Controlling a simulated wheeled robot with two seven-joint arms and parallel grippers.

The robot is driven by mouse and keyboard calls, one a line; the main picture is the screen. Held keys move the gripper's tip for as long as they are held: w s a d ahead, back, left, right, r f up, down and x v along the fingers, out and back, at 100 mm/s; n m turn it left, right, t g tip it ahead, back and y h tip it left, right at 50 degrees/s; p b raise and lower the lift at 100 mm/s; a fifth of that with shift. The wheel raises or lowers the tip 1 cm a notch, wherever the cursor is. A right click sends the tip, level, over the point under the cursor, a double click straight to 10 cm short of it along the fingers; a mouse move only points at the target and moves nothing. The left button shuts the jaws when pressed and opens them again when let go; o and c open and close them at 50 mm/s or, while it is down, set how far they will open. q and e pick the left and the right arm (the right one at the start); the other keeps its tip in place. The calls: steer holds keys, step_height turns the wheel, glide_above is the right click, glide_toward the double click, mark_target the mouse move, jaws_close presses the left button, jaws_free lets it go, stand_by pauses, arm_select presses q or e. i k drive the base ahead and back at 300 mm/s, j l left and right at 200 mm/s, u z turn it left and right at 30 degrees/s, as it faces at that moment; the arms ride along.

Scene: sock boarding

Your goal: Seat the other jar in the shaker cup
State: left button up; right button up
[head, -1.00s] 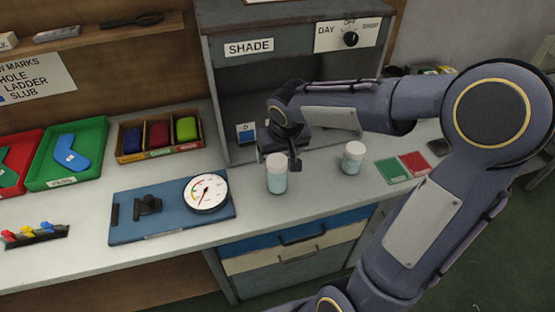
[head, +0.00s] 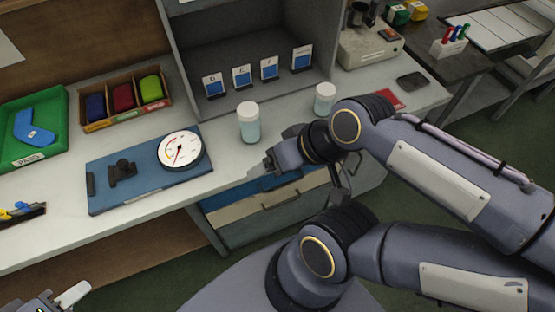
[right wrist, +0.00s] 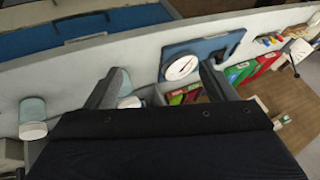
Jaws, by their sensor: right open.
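Two jars with white lids and pale blue bodies stand upright on the counter. The left jar (head: 249,122) is beside the dial board; the right jar (head: 325,98) is farther back. They also show in the right wrist view, one by a finger (right wrist: 124,84) and one at the left (right wrist: 33,117). My right gripper (head: 276,161) is open and empty, near the counter's front edge, just in front of the left jar. A dark cup-like part (head: 361,15), perhaps the shaker cup, tops a beige machine at the back. My left gripper (head: 64,297) is partly cut off at bottom left.
The beige machine (head: 370,45) stands beyond the grey cabinet (head: 245,50) holding several labelled cards. A blue board (head: 135,190) with a dial gauge (head: 180,149) lies left of the jars. My right arm crosses the counter's right part.

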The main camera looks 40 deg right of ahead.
mark_target(358, 12)
steer(key=z, duration=1.75)
